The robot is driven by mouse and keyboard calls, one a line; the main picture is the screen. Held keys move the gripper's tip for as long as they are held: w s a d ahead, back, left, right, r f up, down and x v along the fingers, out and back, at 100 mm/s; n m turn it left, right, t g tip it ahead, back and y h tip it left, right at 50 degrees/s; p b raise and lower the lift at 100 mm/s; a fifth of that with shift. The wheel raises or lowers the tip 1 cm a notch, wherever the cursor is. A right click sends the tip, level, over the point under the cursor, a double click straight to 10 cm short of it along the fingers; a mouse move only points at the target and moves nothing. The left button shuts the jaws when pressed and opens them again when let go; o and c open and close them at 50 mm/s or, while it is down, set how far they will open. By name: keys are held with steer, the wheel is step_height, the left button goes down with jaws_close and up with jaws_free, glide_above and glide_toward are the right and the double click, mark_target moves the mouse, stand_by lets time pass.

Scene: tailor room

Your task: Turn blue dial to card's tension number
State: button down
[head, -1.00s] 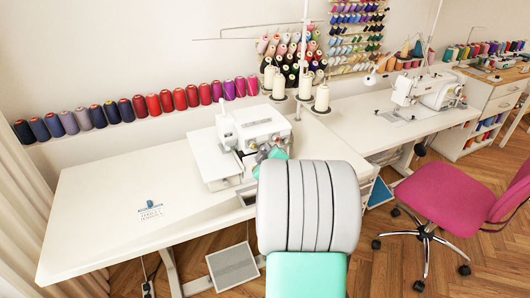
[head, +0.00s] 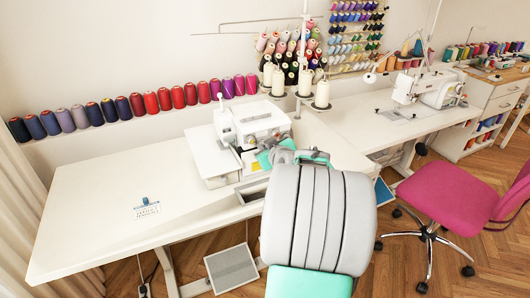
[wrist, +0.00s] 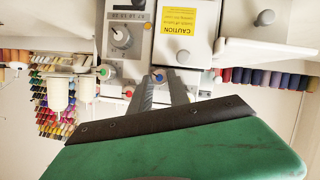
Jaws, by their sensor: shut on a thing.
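The white overlock machine (head: 242,134) stands on the white table, with my arm in front of its right side. In the wrist view, the blue dial (wrist: 158,75) is on the machine's front, between the tips of my gripper (wrist: 160,79), which is shut on it. The dial's number marks cannot be read. The card (head: 147,210), white with a blue clip, lies on the left part of the table. Its writing is too small to read.
In the wrist view, a green-marked dial (wrist: 103,72) and a red-marked dial (wrist: 128,93) sit close by the blue one. A yellow caution label (wrist: 179,20) is on the machine. Cone spools (head: 321,95) stand behind it. The table's left side is mostly clear.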

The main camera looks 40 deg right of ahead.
steer(key=c, duration=1.5)
jaws_free()
steer(key=v, duration=0.7)
steer(key=shift+s+a+r, duration=0.1)
steer(key=shift+s+r, duration=0.1)
steer(key=shift+s, duration=0.1)
